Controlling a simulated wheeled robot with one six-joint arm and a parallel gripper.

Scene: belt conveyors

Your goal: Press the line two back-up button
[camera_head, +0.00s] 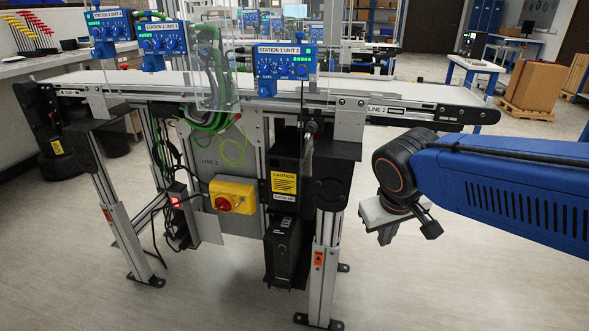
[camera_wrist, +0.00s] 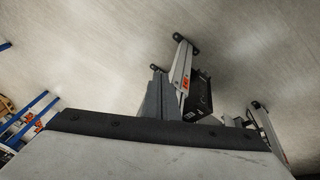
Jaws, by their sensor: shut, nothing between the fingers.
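A black box under the near end of the belt carries a yellow caution label (camera_head: 284,184) and a small plate that seems to read "BACK-UP" (camera_head: 284,197). A black unit (camera_head: 284,258) with small marks on its upper front stands below it. I cannot make out a separate line two button. The "LINE 2" label (camera_head: 386,110) is on the belt frame, at its right end. My gripper (camera_head: 385,236) is shut and empty, pointing down, right of the conveyor legs and apart from the back-up box. Its fingertips are not clear in the wrist view.
Blue station boxes (camera_head: 284,62) stand on the conveyor. A metal leg (camera_head: 327,265) stands between my gripper and the black unit.

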